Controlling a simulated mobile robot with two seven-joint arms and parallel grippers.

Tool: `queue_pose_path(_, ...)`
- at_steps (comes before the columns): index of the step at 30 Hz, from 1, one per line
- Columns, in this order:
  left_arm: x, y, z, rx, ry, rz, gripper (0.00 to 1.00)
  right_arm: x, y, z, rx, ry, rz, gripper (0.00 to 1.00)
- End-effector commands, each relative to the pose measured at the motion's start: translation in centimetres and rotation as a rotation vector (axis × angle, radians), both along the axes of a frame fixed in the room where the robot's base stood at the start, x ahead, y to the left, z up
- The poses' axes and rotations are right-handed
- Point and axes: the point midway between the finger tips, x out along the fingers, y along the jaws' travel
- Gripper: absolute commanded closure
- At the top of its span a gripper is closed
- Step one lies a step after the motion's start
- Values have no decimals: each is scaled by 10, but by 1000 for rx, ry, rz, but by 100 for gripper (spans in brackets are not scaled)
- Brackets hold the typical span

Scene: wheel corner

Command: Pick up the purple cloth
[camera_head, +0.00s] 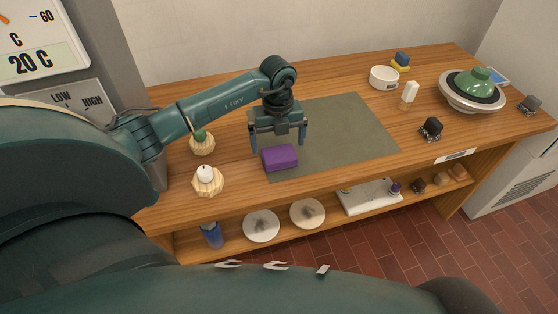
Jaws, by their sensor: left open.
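The purple cloth (280,158) is a folded block. It lies on the near left part of a grey-green mat (345,135) on the wooden table. My left gripper (278,146) points down just behind and above the cloth, with its fingers spread apart. One finger shows to the left of the cloth and the other to its right. I cannot tell whether either finger touches it. The gripper is open. My right gripper is not in view.
Wooden holders, one with a white candle-like top (205,175), stand left of the mat. A white bowl (383,77), a small bottle (409,95), a dark block (431,128) and a green-topped wheel (474,88) stand to the right. A lower shelf holds round plates (261,226).

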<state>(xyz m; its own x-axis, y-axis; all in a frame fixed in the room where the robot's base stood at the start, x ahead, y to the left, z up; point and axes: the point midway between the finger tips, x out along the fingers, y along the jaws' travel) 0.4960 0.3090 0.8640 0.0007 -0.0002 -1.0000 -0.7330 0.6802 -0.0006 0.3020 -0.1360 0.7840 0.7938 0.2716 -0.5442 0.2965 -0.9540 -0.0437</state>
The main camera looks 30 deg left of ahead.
Motion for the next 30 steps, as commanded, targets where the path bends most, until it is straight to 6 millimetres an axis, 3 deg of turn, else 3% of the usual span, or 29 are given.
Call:
queue_pose_path(1,1,-1,-15,-1,2,0,0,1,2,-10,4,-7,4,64)
queue_pose_path(6,2,-2,-38,0,1,0,0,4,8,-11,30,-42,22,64)
queue_pose_path(15,2,-2,-38,1,1,0,0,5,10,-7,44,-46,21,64)
queue_pose_path(30,2,-1,-38,1,1,0,41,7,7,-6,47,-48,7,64)
